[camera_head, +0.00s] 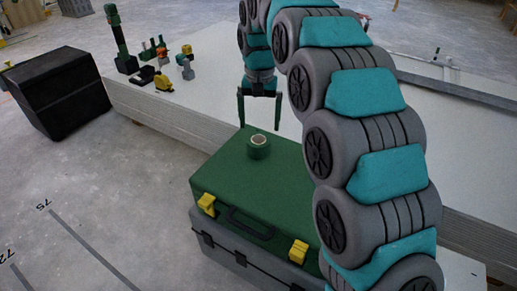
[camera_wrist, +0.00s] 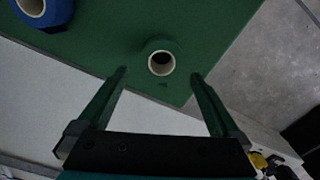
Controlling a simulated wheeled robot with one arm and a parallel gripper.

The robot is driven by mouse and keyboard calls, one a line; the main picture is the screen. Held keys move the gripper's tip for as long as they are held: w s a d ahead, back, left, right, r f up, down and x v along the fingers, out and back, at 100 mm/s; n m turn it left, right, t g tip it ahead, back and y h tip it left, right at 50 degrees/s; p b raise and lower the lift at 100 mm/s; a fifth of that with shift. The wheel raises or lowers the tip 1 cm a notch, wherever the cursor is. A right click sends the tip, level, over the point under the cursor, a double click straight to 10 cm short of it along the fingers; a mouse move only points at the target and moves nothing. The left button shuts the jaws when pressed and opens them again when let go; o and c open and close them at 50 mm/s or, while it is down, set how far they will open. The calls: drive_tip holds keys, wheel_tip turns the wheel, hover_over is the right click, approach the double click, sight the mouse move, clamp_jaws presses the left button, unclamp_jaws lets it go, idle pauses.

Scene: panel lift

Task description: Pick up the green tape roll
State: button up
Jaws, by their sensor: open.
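The green tape roll (camera_head: 259,152) lies flat on the green lid of a toolbox (camera_head: 222,181). Its pale core faces up. In the wrist view the roll (camera_wrist: 160,46) shows just beyond the fingertips, roughly centred between them. My gripper (camera_head: 259,121) is open and empty, pointing down, above and behind the roll in the head view. In the wrist view my gripper (camera_wrist: 160,73) has its two green fingers spread on either side, with no contact seen with the roll.
A blue roll (camera_wrist: 55,13) lies on the same lid at the upper left of the wrist view. Stacked white panels (camera_head: 150,105) stand behind the toolbox, with several tools and a green bottle-like item (camera_head: 119,35) on them. A black box (camera_head: 60,95) stands at left.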

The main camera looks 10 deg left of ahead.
sight(259, 142)
wheel_tip(259, 142, down, 8)
drive_tip(key=shift+a+f+b, duration=0.1)
drive_tip(key=shift+a+b, duration=0.05)
drive_tip(key=shift+b, duration=0.4)
drive_tip(key=shift+c, duration=0.2)
drive_tip(key=c, duration=1.3)
